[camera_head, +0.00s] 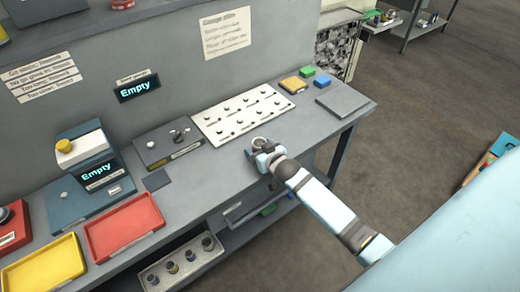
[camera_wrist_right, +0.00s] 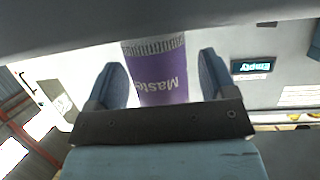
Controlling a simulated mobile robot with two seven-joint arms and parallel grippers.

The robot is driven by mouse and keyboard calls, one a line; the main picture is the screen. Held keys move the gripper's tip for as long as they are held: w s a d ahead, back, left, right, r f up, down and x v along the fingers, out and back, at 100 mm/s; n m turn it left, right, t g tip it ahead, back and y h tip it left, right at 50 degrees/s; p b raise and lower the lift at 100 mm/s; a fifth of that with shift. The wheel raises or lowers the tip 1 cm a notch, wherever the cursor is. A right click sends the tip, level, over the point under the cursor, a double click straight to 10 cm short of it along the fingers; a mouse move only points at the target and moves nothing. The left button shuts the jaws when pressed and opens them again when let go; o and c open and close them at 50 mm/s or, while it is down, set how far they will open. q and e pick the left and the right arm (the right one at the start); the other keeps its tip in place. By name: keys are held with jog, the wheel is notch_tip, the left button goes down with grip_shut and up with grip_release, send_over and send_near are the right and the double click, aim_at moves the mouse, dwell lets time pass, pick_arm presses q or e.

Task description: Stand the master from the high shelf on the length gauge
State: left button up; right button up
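The master (camera_wrist_right: 160,75) is a cylinder with a purple label reading "Master" and a pale metal rim. In the right wrist view it sits between the two fingers of my right gripper (camera_wrist_right: 163,85). In the head view my right gripper (camera_head: 261,147) is over the bench's front edge, with a round grey top between its fingers, and looks shut on the master. Two stations show "Empty": a blue one with a yellow knob (camera_head: 84,152), and a wall display (camera_head: 138,86) above a grey box (camera_head: 168,142). I cannot read which is the length gauge. My left gripper is out of view.
Yellow (camera_head: 45,265) and red (camera_head: 122,226) trays are at the left. Small coloured blocks (camera_head: 306,71) and a grey pad (camera_head: 342,101) lie at the right end. A lower shelf holds several cylinders (camera_head: 190,254).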

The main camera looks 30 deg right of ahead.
jog(key=shift+r, duration=0.2)
jog(key=v, duration=1.1)
jog(key=s+a+f+n+g+y, duration=0.1)
jog(key=s+a+f, duration=0.4)
jog(key=s+a, duration=0.2)
jog(key=s+a+f+n+g+y, duration=0.2)
jog(key=s+a+f, duration=0.3)
jog(key=s+a, duration=0.2)
jog(key=shift+s+y+b, duration=0.3)
jog(key=shift+s, duration=0.9)
notch_tip(320, 180, up, 3)
jog(key=p, duration=0.3)
jog(key=shift+d, duration=0.15)
